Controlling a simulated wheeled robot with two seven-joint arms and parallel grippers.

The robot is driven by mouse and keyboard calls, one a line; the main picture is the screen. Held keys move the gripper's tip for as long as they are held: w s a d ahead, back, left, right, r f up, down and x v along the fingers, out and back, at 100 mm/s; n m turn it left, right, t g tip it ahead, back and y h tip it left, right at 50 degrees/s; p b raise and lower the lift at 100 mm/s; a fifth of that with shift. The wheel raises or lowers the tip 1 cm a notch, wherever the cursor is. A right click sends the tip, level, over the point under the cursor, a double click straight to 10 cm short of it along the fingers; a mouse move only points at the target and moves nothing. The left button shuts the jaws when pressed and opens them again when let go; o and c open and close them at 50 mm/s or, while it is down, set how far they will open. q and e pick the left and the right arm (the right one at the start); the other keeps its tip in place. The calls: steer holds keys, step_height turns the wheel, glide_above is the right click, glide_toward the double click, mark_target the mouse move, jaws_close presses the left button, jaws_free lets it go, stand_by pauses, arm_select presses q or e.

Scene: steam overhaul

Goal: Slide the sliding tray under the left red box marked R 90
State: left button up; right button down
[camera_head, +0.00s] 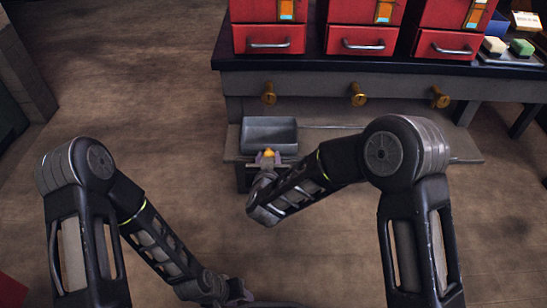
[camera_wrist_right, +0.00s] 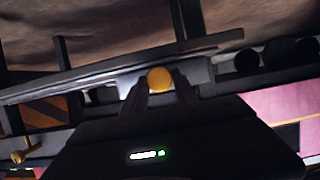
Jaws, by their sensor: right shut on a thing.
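The grey sliding tray (camera_head: 283,147) is an open-topped box on the low shelf. In the head view it stands below the left red box (camera_head: 268,31) and its brass spigot (camera_head: 269,95). The marking on that box is not readable. My right gripper (camera_head: 267,158) is at the tray's front, shut on the round yellow knob (camera_head: 268,153). The right wrist view shows the knob (camera_wrist_right: 160,79) between the two fingers. My left gripper (camera_head: 238,293) is low in the head view, away from the tray; its jaws are not clear.
A middle red box (camera_head: 362,31) and a right red box (camera_head: 446,41) stand on the dark bench (camera_head: 330,64), with spigots (camera_head: 357,95) (camera_head: 439,97) below them. The low shelf (camera_head: 465,150) is clear to the right, behind my right arm. Floor is open at left.

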steer(key=shift+a, duration=0.25)
steer(key=c, duration=1)
jaws_free()
steer(key=p+v, duration=0.2)
steer(key=v, duration=0.5)
steer(key=shift+s+r+p, duration=0.2)
steer(key=shift+s+p, duration=0.1)
steer(key=shift+p, duration=0.1)
